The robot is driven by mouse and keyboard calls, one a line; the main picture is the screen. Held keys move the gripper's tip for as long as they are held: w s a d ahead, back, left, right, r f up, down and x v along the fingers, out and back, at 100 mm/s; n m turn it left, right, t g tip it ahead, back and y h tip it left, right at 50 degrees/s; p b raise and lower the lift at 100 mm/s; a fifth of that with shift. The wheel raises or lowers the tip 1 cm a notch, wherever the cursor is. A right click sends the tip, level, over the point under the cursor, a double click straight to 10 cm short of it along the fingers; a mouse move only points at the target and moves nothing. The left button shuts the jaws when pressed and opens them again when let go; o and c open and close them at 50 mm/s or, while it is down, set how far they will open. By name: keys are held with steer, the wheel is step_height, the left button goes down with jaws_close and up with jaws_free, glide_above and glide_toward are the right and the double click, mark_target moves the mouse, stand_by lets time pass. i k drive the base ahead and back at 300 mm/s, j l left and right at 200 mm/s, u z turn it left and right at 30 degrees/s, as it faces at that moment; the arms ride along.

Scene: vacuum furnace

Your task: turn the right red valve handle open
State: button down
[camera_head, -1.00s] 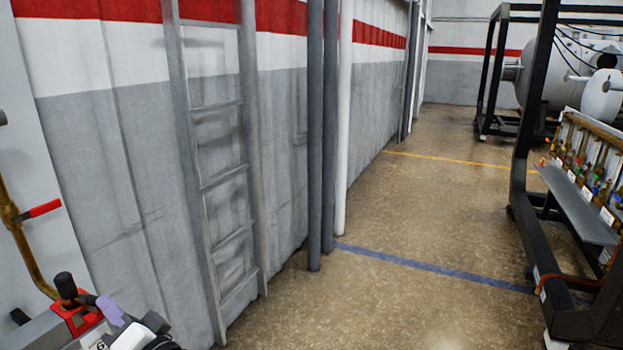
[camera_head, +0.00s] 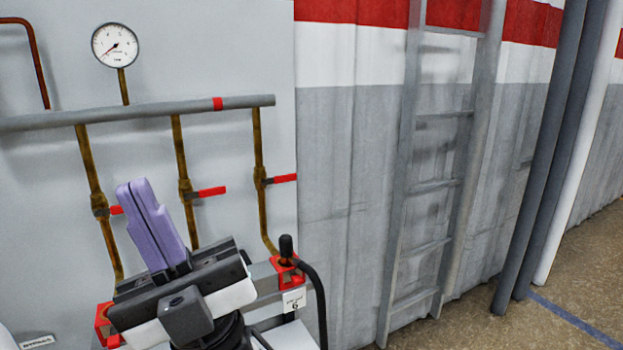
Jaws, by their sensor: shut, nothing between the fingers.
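Three red valve handles sit on brass pipes that drop from a grey horizontal pipe. The right red valve handle (camera_head: 285,178) is on the rightmost brass pipe and points level to the right. The middle red handle (camera_head: 212,191) also points right. The left red handle (camera_head: 116,210) is partly hidden behind my gripper. My gripper (camera_head: 134,184) has purple fingers pointing up, pressed together with nothing between them. In the picture it is left of and apart from the right handle, between the left and middle brass pipes.
The grey horizontal pipe (camera_head: 150,113) runs above the valves, with a round gauge (camera_head: 115,45) over it. A red bracket (camera_head: 287,272) with a black knob and hose stands below the right valve. A ladder (camera_head: 431,185) and upright pipes (camera_head: 552,150) are to the right. Floor is clear at far right.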

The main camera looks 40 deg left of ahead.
mark_target(276, 180)
steer(key=j+u, duration=0.1)
steer(key=u, duration=1)
